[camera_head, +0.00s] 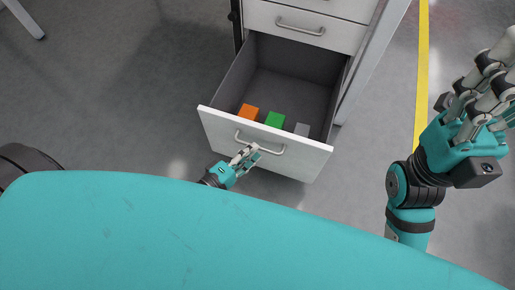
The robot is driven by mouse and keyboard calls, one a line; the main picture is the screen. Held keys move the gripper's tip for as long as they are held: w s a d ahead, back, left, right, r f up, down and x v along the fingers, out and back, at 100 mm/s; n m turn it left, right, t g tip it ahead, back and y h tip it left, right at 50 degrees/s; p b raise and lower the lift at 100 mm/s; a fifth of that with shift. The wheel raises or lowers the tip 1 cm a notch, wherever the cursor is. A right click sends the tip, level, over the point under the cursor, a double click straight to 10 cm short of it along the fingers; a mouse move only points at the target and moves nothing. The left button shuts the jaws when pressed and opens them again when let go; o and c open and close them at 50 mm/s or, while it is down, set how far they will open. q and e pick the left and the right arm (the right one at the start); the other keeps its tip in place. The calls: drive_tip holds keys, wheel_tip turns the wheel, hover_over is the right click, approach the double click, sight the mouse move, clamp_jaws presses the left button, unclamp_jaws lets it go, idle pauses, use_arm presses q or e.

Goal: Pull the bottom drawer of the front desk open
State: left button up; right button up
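The bottom drawer (222,123) of the white desk is pulled well out, and its dark interior shows. An orange block (248,112), a green block (275,120) and a grey block (301,130) sit inside near its front. My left gripper (248,153) is at the bar handle (273,150) on the drawer's front, with its fingertips over the handle's left part. Whether the fingers are closed around the bar is too small to tell. My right gripper (487,85) is raised at the right, open and empty, away from the desk.
Closed drawers (306,29) with a bar handle are above the open one. A chair or table leg (24,20) shows at the top left. A yellow floor line (422,70) runs on the right. The grey floor left of the drawer is clear.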

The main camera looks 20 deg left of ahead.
use_arm(q)
drive_tip(key=shift+b+x, duration=0.4)
drive_tip(key=shift+x, duration=1.15)
clamp_jaws()
